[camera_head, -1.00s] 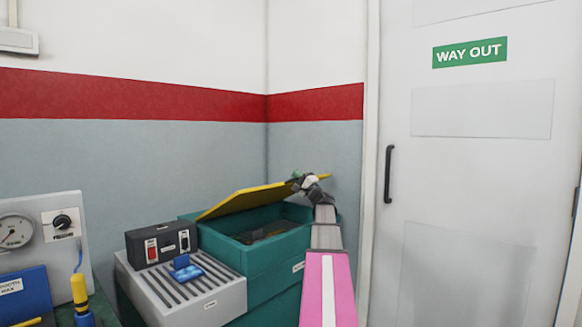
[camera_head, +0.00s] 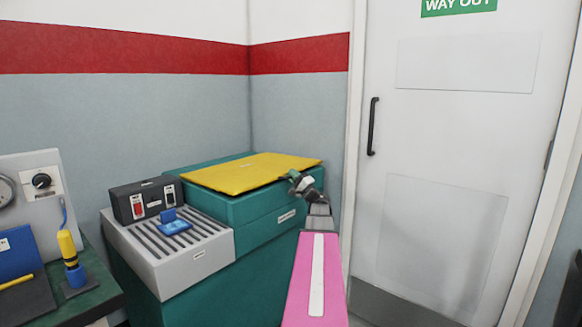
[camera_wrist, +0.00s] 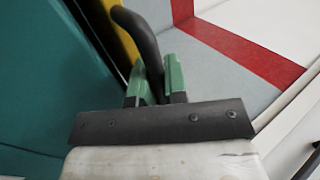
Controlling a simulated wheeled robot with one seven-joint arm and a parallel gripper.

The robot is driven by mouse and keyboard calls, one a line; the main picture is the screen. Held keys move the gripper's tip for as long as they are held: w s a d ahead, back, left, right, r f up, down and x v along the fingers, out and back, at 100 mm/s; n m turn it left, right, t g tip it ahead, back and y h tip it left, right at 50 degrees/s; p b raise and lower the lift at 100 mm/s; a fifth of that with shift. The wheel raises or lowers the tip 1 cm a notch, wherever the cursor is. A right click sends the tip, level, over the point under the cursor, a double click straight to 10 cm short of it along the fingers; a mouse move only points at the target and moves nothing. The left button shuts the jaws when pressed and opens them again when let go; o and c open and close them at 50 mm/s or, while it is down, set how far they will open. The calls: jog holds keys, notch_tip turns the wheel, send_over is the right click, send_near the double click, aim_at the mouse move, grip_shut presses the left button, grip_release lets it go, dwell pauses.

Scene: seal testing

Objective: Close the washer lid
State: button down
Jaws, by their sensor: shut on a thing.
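The washer is a teal box (camera_head: 262,207) in the corner. Its yellow lid (camera_head: 250,173) lies flat, or nearly flat, over the top opening in the head view. My gripper (camera_head: 297,178) is at the lid's right edge. In the wrist view, my gripper's green fingers (camera_wrist: 160,82) are shut on a dark curved handle (camera_wrist: 143,40) beside the yellow lid edge (camera_wrist: 125,36). The teal washer side (camera_wrist: 50,85) fills the left of the wrist view. The inside of the washer is hidden by the lid.
A grey slatted drainer (camera_head: 150,250) with a blue part (camera_head: 174,222) on it and a black switch box (camera_head: 147,199) stand left of the washer. A green bench (camera_head: 95,290) is at the far left. A white door (camera_head: 450,150) is at the right.

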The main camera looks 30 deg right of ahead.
jog(key=shift+s+f, duration=0.3)
jog(key=shift+f, duration=0.35)
jog(key=c, duration=1.1)
grip_release()
jog(key=shift+c, duration=0.2)
jog(key=shift+w, duration=0.1)
jog(key=v, duration=1.1)
